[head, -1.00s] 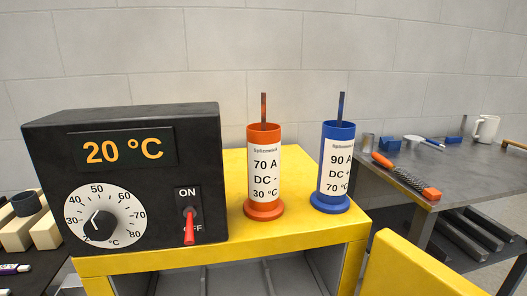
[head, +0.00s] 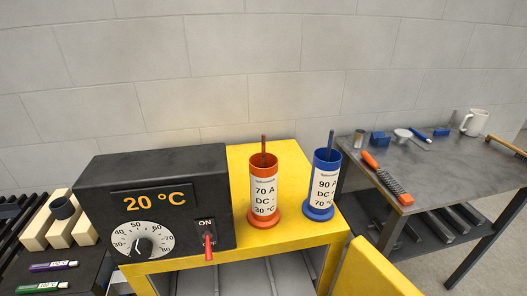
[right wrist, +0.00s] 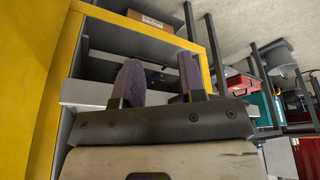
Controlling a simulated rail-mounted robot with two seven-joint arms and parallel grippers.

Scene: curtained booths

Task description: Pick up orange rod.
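An orange rod (head: 263,144) stands upright in the orange holder (head: 265,190), which is labelled 70 A, DC -, 30 °C. Only the rod's top shows above the rim; the rest is hidden inside. A blue holder (head: 324,187) labelled 90 A, 70 °C stands to its right with its own rod (head: 331,143). Both holders stand on a yellow table (head: 240,157). My right gripper (right wrist: 160,75) shows in the right wrist view with its two fingers apart and nothing between them. It faces the open yellow-framed cabinet, and neither rod shows there. My left gripper is not in view.
A black temperature box (head: 150,175) reading 20 °C stands left of the holders. A wall stands behind.

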